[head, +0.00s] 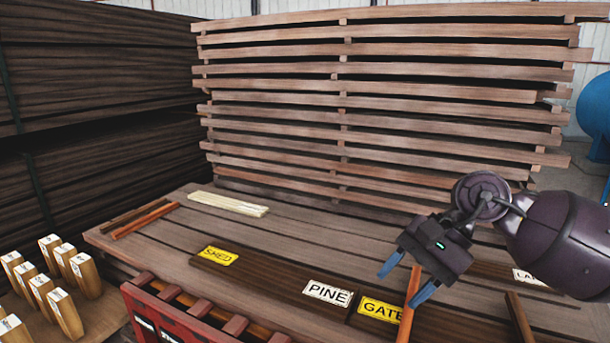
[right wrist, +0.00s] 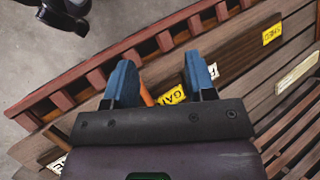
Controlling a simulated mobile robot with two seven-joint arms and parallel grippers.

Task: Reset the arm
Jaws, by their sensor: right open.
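My right gripper (head: 407,279) reaches in from the right in the head view, with its blue fingers spread apart and pointing down. It is above the front right of the timber deck (head: 275,235). An orange-brown stick (head: 407,312) shows behind and between the fingers; I see no grip on it. In the right wrist view the gripper (right wrist: 160,80) has its two fingers wide apart with nothing held. Dark parts at that view's top left are too unclear to name. My left gripper is not seen in the head view.
Plates reading SHED (head: 220,256), PINE (head: 328,293) and GATE (head: 380,309) lie on the deck. A red slatted rack (head: 190,322) stands at the front. Pale blocks (head: 50,285) stand at the left. Stacked planks (head: 390,105) rise behind. A blue tank (head: 597,108) is at the far right.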

